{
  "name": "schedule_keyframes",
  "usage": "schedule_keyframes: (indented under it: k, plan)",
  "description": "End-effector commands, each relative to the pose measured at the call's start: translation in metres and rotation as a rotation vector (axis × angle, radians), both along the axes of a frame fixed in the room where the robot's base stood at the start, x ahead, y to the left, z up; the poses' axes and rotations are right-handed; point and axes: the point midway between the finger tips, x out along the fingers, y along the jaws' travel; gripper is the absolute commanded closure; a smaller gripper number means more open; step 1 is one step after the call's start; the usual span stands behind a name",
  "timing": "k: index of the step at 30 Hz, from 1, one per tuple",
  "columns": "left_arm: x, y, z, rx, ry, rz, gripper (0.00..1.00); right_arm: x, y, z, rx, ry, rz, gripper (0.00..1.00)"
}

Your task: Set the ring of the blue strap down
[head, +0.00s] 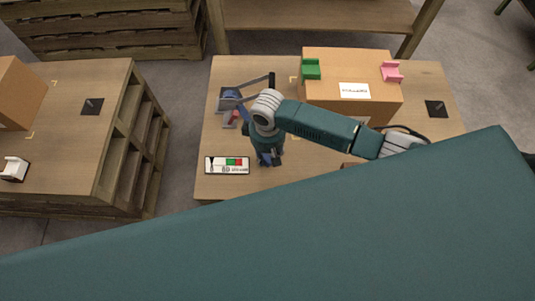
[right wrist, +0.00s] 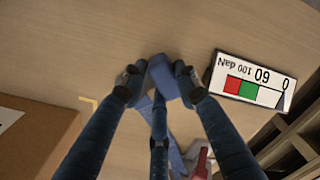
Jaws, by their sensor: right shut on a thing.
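My right gripper (head: 268,160) is low over the middle table, just right of the scale label. More blue band runs from there down the picture, partly behind the gripper. I cannot tell whether the ring touches the table. In the head view the arm hides most of the strap. My left gripper is not in view.
The scale label (head: 227,165) lies close left of the gripper. A grey device with a red part (head: 231,116) stands behind it. A cardboard box (head: 320,95) bears green (head: 311,69) and pink (head: 391,71) holders. A dark plate (head: 436,109) lies at right. Bare wood surrounds the fingertips.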

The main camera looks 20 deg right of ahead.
Motion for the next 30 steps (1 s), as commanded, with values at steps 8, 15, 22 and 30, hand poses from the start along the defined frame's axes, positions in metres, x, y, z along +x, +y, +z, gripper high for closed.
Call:
schedule_keyframes:
  k: [8,15,22,30]
  plan:
    - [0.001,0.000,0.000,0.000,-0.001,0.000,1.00,0.000,0.000,-0.002,0.000,0.000,0.000,0.51]
    - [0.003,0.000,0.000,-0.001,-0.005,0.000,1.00,0.000,0.000,-0.002,0.000,0.000,0.000,0.51]
    - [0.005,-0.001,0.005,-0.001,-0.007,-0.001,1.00,0.001,0.000,0.024,0.002,-0.001,0.001,0.51]
    - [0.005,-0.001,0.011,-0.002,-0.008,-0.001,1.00,0.001,0.000,0.083,0.003,-0.003,0.001,0.51]
